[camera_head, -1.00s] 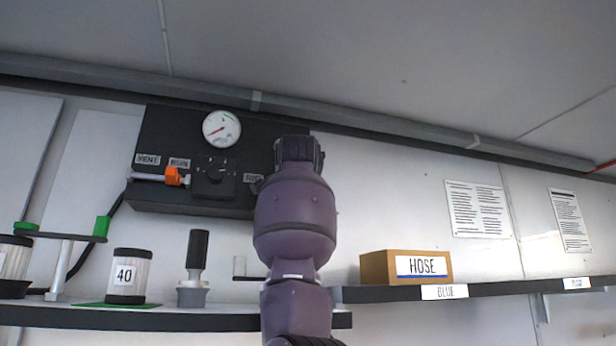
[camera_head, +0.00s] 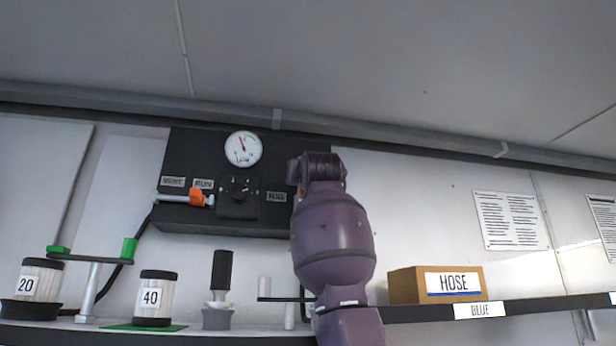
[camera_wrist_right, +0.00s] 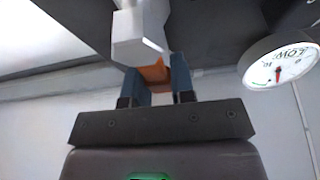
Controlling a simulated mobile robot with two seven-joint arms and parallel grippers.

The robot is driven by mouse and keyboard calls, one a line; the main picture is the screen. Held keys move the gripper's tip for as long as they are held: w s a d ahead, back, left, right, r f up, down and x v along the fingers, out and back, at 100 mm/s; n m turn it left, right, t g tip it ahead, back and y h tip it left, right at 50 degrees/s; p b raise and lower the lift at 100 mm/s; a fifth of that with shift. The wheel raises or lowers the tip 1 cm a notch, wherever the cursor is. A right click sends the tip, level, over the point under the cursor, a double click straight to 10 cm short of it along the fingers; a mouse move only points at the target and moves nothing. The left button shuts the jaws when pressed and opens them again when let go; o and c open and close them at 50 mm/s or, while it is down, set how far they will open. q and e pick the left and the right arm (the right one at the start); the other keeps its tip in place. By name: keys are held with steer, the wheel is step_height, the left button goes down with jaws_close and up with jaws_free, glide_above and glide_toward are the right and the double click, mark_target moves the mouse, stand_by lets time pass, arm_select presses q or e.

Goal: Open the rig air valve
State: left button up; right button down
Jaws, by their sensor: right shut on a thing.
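The black panel (camera_head: 225,222) hangs on the wall with a round white gauge (camera_head: 242,148), a dark central knob (camera_head: 238,190) and a label reading RIG (camera_head: 276,197) at its right. My right arm covers the panel's right end, so the rig valve and the gripper's fingers are hidden in the head view. In the right wrist view my right gripper (camera_wrist_right: 166,87) is shut on an orange handle (camera_wrist_right: 154,71), below a pale valve body (camera_wrist_right: 138,35). The gauge also shows there (camera_wrist_right: 280,62). Its needle points up and slightly left in the head view. My left gripper is not in view.
Another orange handle (camera_head: 196,197) on a pale pipe sits at the panel's left. Below, a shelf holds canisters marked 20 (camera_head: 40,288) and 40 (camera_head: 152,297) and a black-handled part (camera_head: 221,272). A HOSE box (camera_head: 435,284) stands right of my arm.

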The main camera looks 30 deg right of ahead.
steer(key=shift+w+a+f+n, duration=0.1)
steer(key=shift+n, duration=0.3)
steer(key=c, duration=1)
jaws_free()
steer(key=shift+o, duration=0.2)
steer(key=b+v, duration=0.4)
steer(key=v, duration=0.6)
steer(key=shift+s, duration=0.4)
steer(key=shift+f, duration=0.1)
